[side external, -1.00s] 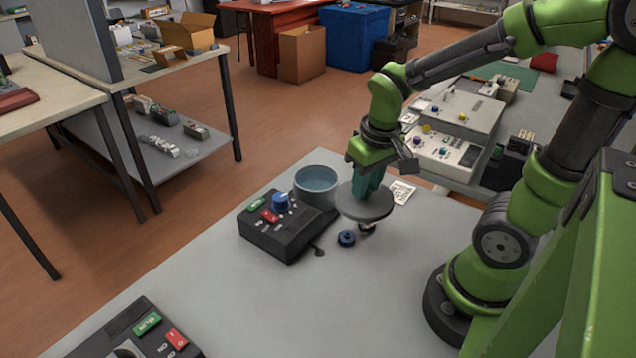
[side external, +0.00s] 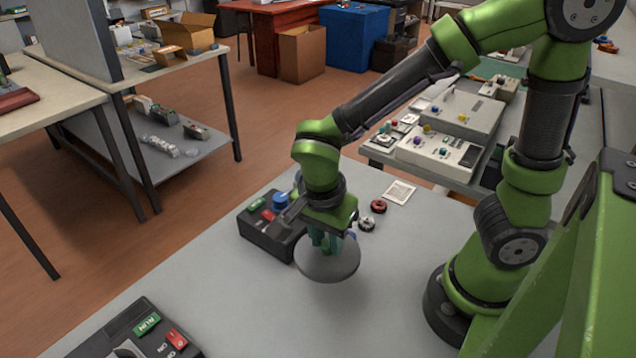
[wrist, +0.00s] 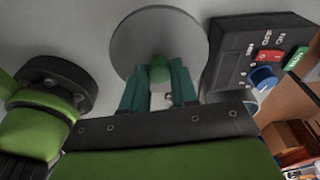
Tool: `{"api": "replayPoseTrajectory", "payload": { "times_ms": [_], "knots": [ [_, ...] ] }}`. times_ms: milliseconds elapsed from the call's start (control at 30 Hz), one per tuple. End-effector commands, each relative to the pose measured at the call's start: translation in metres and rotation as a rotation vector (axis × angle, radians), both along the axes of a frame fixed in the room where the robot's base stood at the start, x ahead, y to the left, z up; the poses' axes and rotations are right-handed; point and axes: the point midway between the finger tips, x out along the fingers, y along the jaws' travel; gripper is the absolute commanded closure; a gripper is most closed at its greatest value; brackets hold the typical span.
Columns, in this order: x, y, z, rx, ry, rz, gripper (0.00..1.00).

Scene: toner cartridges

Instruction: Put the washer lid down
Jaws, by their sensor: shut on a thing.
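The washer lid (side external: 328,266) is a round grey disc, held roughly level over the grey table in the side external view. My gripper (side external: 325,240) is above it, with its teal fingers shut on the lid's knob. In the wrist view the lid (wrist: 150,38) lies beyond the fingertips, and its green knob (wrist: 160,70) is between the two fingers of my gripper (wrist: 160,82). The lid looks a little above the table; the exact gap is hard to tell. The round tub with bluish contents is hidden behind my arm now.
A black control box (side external: 270,235) with a blue knob and green and red switches stands just left of the lid; it also shows in the wrist view (wrist: 245,50). Another control box (side external: 135,335) is at the front left. Small round parts (side external: 378,206) lie behind my gripper. The table's front middle is clear.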

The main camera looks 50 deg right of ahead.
Motion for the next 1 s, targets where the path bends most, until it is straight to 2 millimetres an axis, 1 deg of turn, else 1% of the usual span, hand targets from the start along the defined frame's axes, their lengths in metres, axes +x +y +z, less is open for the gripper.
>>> {"api": "replayPoseTrajectory", "payload": {
  "times_ms": [67,167,300,433,633,700,1000],
  "knots": [
    [0.000,0.000,-0.003,-0.001,0.001,-0.050,1.00],
    [-0.001,-0.001,-0.017,-0.004,0.006,-0.075,1.00],
    [-0.001,-0.001,-0.038,-0.003,0.004,-0.077,1.00],
    [-0.001,-0.001,-0.050,-0.003,0.003,-0.075,1.00],
    [-0.001,-0.001,-0.077,-0.002,0.003,-0.075,1.00],
    [-0.001,-0.001,-0.080,-0.001,0.001,-0.075,1.00],
    [0.000,-0.001,-0.081,0.000,0.000,-0.074,1.00]
  ]
}}
